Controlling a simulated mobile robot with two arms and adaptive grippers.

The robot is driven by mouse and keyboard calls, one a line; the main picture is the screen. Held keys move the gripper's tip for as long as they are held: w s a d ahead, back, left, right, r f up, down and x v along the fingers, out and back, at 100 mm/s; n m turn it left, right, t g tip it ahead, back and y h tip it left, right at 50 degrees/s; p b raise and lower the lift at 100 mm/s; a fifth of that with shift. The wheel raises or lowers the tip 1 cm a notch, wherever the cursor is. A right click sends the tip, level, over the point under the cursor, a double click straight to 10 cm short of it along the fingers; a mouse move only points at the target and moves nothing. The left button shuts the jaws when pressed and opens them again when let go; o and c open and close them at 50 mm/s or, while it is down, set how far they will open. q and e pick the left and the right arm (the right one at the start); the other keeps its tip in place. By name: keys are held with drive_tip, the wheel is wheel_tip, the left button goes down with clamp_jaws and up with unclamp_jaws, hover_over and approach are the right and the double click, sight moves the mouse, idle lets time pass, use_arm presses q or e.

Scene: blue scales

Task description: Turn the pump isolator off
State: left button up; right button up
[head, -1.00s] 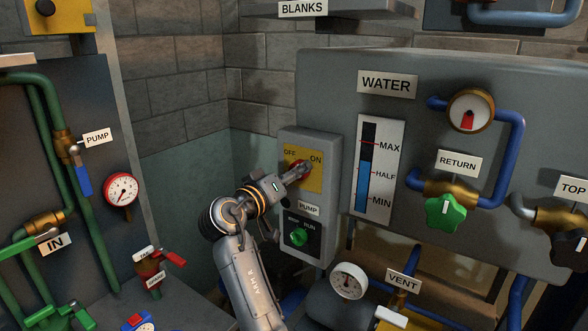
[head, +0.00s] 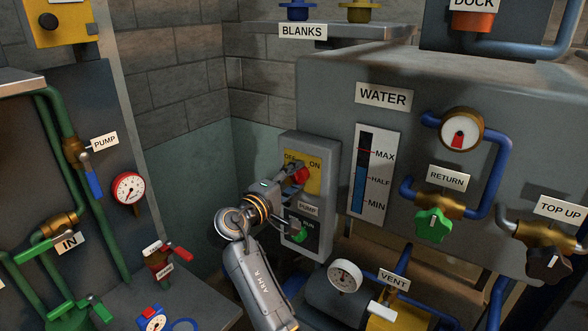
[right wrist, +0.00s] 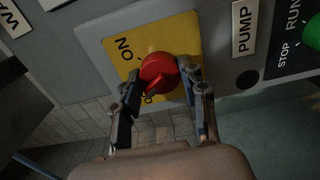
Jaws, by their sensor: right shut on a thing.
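The pump isolator is a red rotary knob (head: 302,174) on a yellow plate (head: 316,184) marked OFF at the left and ON at the right. The plate is on a grey box above a PUMP label (head: 308,210). My right gripper (head: 293,177) reaches it from the lower left and is shut on the knob. In the right wrist view the red knob (right wrist: 158,70) sits between the two fingers of my right gripper (right wrist: 163,84). Its narrow grip part points down-left in that view, towards the partly hidden OFF lettering. My left gripper is not in view.
A green STOP/RUN knob (head: 298,233) sits just below, partly behind my right arm. To the right are the WATER level gauge (head: 370,172) and the green RETURN valve (head: 432,225). A VENT valve (head: 392,305) and a dial (head: 344,276) are lower down.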

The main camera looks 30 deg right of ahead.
drive_tip(key=shift+r+n+p, duration=0.1)
drive_tip(key=shift+n+p, duration=0.7)
drive_tip(key=shift+n, duration=0.3)
drive_tip(key=o, duration=1.1)
drive_tip(key=shift+o, duration=0.2)
